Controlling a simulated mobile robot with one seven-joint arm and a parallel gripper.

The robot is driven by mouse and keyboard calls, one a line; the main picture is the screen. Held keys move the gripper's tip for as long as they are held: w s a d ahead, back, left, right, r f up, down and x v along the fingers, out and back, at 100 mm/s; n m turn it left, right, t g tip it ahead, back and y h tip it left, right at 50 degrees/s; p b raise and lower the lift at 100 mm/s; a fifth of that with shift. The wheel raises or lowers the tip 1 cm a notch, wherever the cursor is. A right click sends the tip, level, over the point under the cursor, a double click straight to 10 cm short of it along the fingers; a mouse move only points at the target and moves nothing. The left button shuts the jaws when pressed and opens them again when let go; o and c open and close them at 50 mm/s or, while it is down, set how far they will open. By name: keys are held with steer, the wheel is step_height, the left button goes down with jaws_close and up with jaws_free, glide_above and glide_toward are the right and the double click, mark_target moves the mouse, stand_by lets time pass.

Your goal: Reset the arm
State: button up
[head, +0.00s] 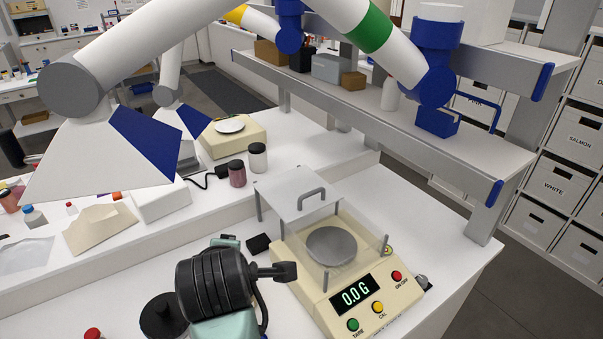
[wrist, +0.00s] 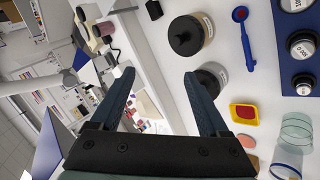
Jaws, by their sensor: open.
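My gripper (wrist: 159,76) shows in the wrist view with its two dark teal fingers spread apart and nothing between them. In the head view my dark wrist and gripper (head: 226,243) hang over the front of the bench, left of the balance. The fingers are mostly hidden there by the black ribbed wrist. The cream balance (head: 318,300) reads 0.0 G, and its round pan (head: 332,246) is empty under a clear shield with a lid (head: 297,190).
A black-lidded jar (wrist: 190,38) and a second jar (wrist: 212,77) stand near the fingers. A blue spoon (wrist: 245,40), a blue weight tray (wrist: 283,60) and glassware (wrist: 293,135) lie to the right. A raised shelf (head: 400,115) runs behind the balance. Dark red (head: 237,175) and white (head: 257,160) jars stand further back.

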steer(key=d+r+m+t+b, duration=0.1)
steer(key=d+r+m+t, duration=0.2)
steer(key=r, duration=0.6)
steer(key=d+r+m+t, duration=0.1)
steer(key=r+m+t, duration=0.25)
steer(key=r, duration=0.45)
steer(key=d+r+m+t+b, duration=0.1)
steer(key=d+r+m+t, duration=0.2)
steer(key=r, duration=0.6)
steer(key=s+d+r+m+t+h, duration=0.1)
steer(key=s+d+r+m+t, duration=0.2)
steer(key=s+r, duration=0.3)
steer(key=s+d+r+m+t+h+b, duration=0.1)
steer(key=s+d+r+m+t, duration=0.2)
steer(key=r, duration=0.6)
steer(key=s+m+t, duration=0.2)
steer(key=s+t, duration=0.1)
steer(key=s, duration=0.1)
steer(key=shift+r+h, duration=0.3)
steer(key=shift+w+m+t, duration=0.1)
steer(key=shift+m+t, duration=0.15)
